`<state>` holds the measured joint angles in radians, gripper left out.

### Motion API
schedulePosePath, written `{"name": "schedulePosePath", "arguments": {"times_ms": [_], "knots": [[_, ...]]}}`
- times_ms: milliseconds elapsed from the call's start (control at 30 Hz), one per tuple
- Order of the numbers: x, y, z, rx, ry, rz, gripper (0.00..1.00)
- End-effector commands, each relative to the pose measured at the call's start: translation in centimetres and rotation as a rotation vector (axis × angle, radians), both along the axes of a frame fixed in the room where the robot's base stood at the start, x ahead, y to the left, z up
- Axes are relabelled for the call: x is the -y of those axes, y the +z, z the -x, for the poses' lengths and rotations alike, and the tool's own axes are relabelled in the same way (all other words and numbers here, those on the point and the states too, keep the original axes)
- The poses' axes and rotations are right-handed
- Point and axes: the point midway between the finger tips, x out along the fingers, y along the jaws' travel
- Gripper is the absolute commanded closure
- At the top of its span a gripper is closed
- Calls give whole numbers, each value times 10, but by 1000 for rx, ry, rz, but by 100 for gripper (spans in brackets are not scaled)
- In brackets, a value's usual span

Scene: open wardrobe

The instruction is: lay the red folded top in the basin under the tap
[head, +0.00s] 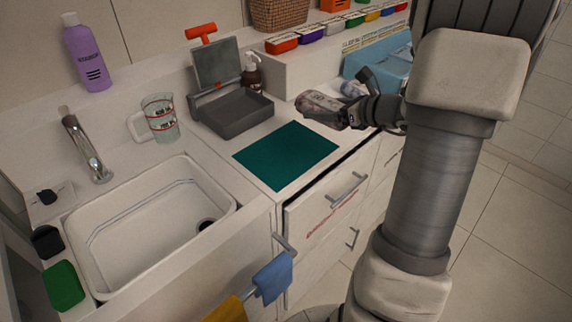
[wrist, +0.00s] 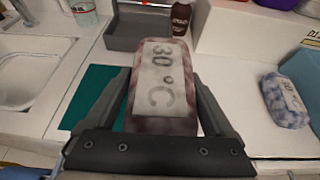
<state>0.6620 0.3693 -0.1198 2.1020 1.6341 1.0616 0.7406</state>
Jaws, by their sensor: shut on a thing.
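The red folded top (head: 318,106) is a mottled dull red bundle with a white label. In the wrist view the top (wrist: 158,85) shows "30°C" and lies between the two fingers. My gripper (head: 342,113) is shut on it and holds it over the counter, right of the grey tray and beyond the teal mat. The white basin (head: 150,235) is at the left and looks empty, with a dark drain at its right. Its edge also shows in the wrist view (wrist: 30,75). The metal tap (head: 85,146) stands behind the basin.
A teal mat (head: 285,155) lies right of the basin. A grey tray (head: 235,110) and a measuring jug (head: 160,118) stand behind. A purple bottle (head: 87,52) is at the back left. A blue labelled bundle (wrist: 285,100) lies on the counter at right.

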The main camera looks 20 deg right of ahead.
Motion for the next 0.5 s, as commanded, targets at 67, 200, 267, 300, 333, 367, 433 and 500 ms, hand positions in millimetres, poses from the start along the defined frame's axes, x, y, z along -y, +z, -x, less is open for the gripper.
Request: {"name": "schedulePosePath", "arguments": {"times_ms": [67,200,267,300,333,367,433,500], "knots": [[15,0,5,4,-14,2,76],[19,-1,6,1,-22,-2,76],[11,-6,4,0,-22,-3,76],[3,-11,1,-1,-20,-5,76],[-4,-15,-1,-1,-18,-4,76],[-10,-20,-4,0,-19,-5,76],[-26,-30,-9,-2,-19,-5,76],[-42,-40,-15,-1,-19,-5,76]]}}
